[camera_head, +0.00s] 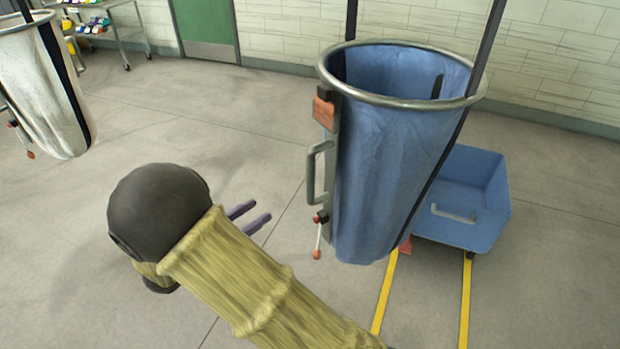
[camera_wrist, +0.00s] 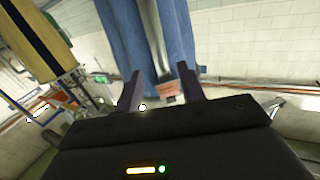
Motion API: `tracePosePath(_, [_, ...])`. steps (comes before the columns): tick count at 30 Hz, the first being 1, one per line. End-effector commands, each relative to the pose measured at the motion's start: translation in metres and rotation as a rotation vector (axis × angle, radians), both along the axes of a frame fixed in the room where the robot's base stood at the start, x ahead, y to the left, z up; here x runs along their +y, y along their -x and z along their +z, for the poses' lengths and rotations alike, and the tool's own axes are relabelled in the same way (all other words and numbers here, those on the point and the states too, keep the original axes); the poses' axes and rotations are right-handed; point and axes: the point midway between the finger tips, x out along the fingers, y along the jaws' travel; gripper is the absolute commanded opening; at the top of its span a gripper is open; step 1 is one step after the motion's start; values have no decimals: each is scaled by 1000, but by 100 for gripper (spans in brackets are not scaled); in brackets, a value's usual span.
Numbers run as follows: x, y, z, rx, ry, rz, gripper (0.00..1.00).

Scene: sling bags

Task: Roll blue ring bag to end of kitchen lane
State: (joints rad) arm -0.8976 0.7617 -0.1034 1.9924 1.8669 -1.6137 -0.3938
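The blue ring bag (camera_head: 385,180) hangs from dark straps by a metal ring (camera_head: 400,100) at the right of the head view. A grey handle (camera_head: 312,172) and an orange tag (camera_head: 324,112) are on its left side. My gripper (camera_head: 252,218) is left of the bag, below the handle's height in the picture, with its two purple fingers apart and nothing between them. In the wrist view the fingers (camera_wrist: 162,92) stand apart, with the blue bag (camera_wrist: 125,35) and its tag beyond them. The bag's far side is hidden.
A blue wheeled bin (camera_head: 485,200) stands behind the bag, to its right. Yellow lines (camera_head: 465,300) mark a lane on the floor. A white bag (camera_head: 45,90) hangs at the far left. A metal cart (camera_head: 115,30) and green door (camera_head: 205,28) are at the back.

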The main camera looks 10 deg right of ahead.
Motion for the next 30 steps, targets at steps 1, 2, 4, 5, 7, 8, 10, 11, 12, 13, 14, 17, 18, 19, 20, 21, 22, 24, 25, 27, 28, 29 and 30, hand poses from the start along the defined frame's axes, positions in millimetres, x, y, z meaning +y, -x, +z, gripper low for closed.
tracePosePath(1, [0,2,0,-2,5,-7,39])
tracePosePath(2, [1,2,1,-2,5,-8,39])
tracePosePath(4, [1,2,1,-2,5,-7,39])
tracePosePath(5, [1,2,1,-1,4,-7,39])
tracePosePath(7, [1,2,1,-1,4,-5,39])
tracePosePath(8, [1,2,1,-1,4,-5,39])
tracePosePath(10, [0,1,1,-1,4,-4,39])
tracePosePath(11, [-1,1,1,-1,4,-5,39])
tracePosePath(12, [-2,0,1,-1,4,-5,39])
tracePosePath(13, [-4,-1,1,-1,4,-5,39])
tracePosePath(14, [-6,-3,1,-2,5,-5,39])
tracePosePath(17, [-17,-9,2,-2,5,-7,39])
tracePosePath(18, [-22,-11,2,-2,3,-8,39])
tracePosePath(19, [-26,-14,2,-2,5,-7,39])
tracePosePath(20, [-31,-17,2,-3,4,-8,39])
tracePosePath(21, [-37,-20,2,-2,3,-9,39])
tracePosePath(22, [-42,-23,2,-2,5,-9,39])
tracePosePath(24, [-53,-29,2,0,4,-9,39])
tracePosePath(25, [-57,-32,2,-1,4,-9,39])
tracePosePath(27, [-68,-38,2,-2,3,-9,39])
tracePosePath(28, [-73,-41,2,-2,3,-9,39])
tracePosePath(29, [-77,-43,2,-1,4,-9,39])
tracePosePath(30, [-83,-47,2,-1,4,-9,39])
